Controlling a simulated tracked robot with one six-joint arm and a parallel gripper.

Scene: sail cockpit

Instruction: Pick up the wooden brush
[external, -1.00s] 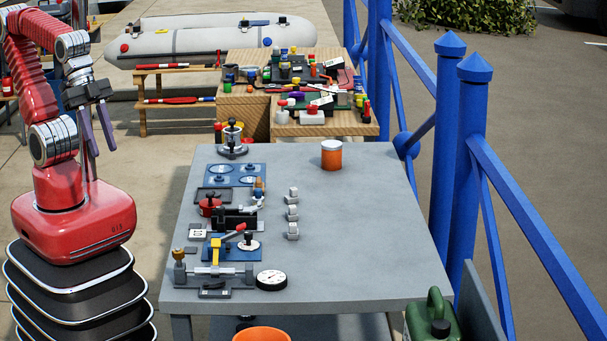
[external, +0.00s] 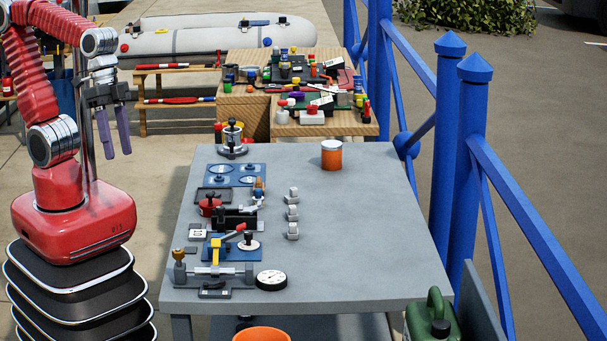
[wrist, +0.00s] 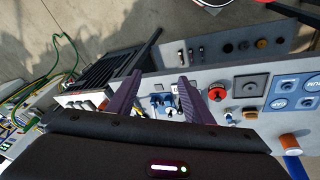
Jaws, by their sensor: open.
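I cannot make out a wooden brush for certain. A small brown-topped piece (external: 258,186) stands near the middle of the grey table (external: 360,240), by the blue plate with ovals; it is too small to name. It seems to show in the wrist view as a small brown and white piece (wrist: 249,114). My gripper (external: 118,152) hangs in the air left of the table, fingers pointing down, open and empty. In the wrist view its two purple fingers (wrist: 160,77) are spread apart with table fittings seen beyond them.
An orange jar with a white lid (external: 332,156) stands at the table's back right. A red knobbed pot (external: 209,204), a dial gauge (external: 271,280) and grey blocks (external: 292,213) sit on the table. Its right half is mostly clear. A blue railing (external: 456,170) runs along the right.

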